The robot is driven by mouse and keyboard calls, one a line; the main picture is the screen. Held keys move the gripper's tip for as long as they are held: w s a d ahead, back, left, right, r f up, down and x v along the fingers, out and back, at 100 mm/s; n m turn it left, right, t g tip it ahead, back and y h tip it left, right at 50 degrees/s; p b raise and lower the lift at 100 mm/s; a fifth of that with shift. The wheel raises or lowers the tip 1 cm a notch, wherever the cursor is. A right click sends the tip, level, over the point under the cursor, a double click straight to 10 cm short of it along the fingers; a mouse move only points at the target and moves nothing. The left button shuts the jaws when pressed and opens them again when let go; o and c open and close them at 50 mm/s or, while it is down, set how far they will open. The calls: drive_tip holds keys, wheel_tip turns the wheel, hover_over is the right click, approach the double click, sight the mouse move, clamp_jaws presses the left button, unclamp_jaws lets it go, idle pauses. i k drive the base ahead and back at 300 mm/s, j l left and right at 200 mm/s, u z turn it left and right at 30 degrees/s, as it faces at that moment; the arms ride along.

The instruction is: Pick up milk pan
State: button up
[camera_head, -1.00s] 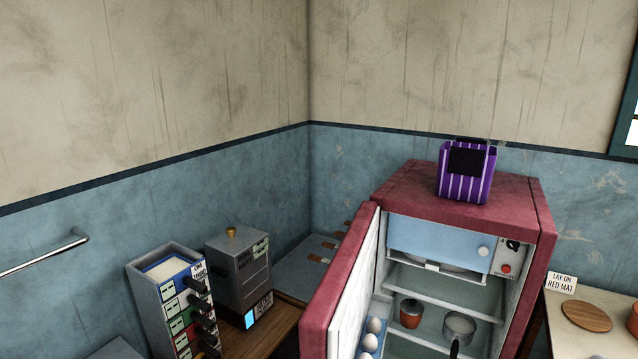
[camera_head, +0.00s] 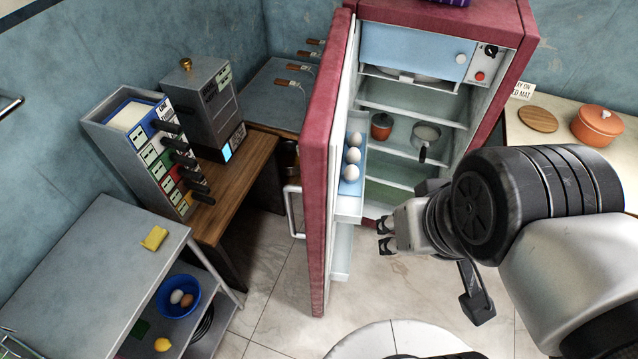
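The milk pan (camera_head: 426,133) is a small grey pan with a dark handle pointing toward me. It stands on a shelf inside the open red fridge (camera_head: 523,45), to the right of a small orange-brown pot (camera_head: 381,126). My gripper (camera_head: 383,236) is in front of the fridge, lower than the pan in the picture and apart from it. Its two dark fingertips are spread with a gap between them, and nothing is in it. My arm comes in from the right and hides the fridge's lower right part.
The fridge door (camera_head: 325,170) stands open to the left, with eggs (camera_head: 353,156) in its rack. A counter on the right holds a round wooden board (camera_head: 537,119) and an orange lidded pot (camera_head: 597,125). A metal cart (camera_head: 85,260) stands at lower left. Tiled floor is clear before the fridge.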

sight(425, 137)
drive_tip(key=i+j+z, duration=0.1)
drive_tip(key=j+z, duration=0.3)
drive_tip(key=j, duration=0.45)
drive_tip(key=j+z, duration=0.4)
drive_tip(key=j, duration=0.5)
drive_tip(key=l, duration=0.55)
drive_tip(key=i+l, duration=0.15)
drive_tip(key=l, duration=0.95)
drive_tip(key=i, duration=0.05)
